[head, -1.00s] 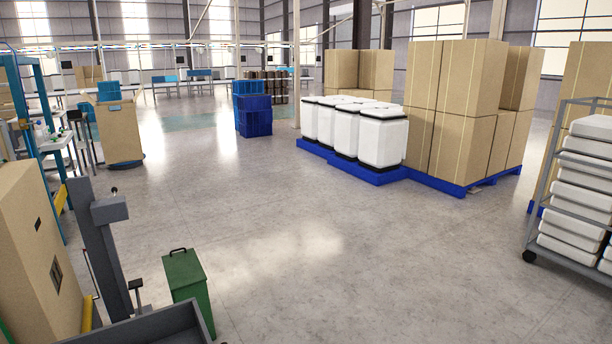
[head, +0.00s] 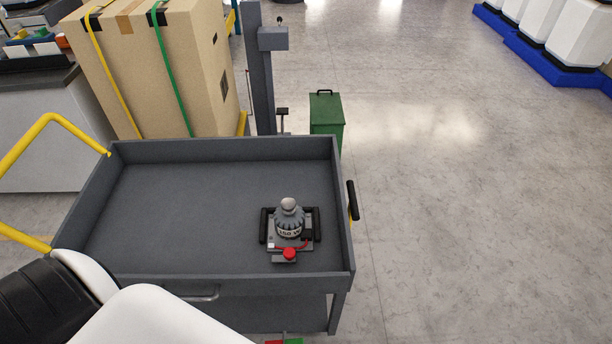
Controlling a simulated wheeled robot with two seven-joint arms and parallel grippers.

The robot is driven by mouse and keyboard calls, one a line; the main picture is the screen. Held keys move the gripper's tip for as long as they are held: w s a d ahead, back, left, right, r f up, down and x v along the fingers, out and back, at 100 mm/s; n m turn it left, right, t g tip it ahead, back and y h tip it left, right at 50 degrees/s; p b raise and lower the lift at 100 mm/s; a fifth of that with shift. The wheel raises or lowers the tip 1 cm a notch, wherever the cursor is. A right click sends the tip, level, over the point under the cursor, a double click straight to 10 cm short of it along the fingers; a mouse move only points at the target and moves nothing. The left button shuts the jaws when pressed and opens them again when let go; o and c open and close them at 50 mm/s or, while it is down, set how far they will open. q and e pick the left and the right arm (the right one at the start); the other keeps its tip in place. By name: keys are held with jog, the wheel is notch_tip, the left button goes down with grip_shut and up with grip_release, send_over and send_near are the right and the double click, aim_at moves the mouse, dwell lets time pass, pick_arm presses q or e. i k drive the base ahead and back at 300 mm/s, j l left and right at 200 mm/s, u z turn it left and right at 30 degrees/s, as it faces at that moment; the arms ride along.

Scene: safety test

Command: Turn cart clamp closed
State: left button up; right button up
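A grey cart (head: 150,190) with a raised rim and a yellow handle (head: 48,118) stands in front of me. A metal device (head: 289,228) with a ribbed round body, black side handles and a red knob (head: 290,254) sits inside the tray at its right. A black lever-like handle (head: 352,200) is on the outside of the cart's right wall. Red and green pieces (head: 292,341) show at the bottom edge, mostly cut off. I cannot tell which part is the clamp. A white and black part of my own arm covers the lower left. Neither gripper shows.
A large strapped carton (head: 150,70) stands behind the cart. A grey post (head: 262,80) and a green bin (head: 327,118) stand behind its right end. A grey-topped white counter (head: 45,130) is at left.

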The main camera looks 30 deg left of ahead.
aim_at(289, 256)
jog(key=j+u, duration=0.1)
jog(key=u, duration=0.95)
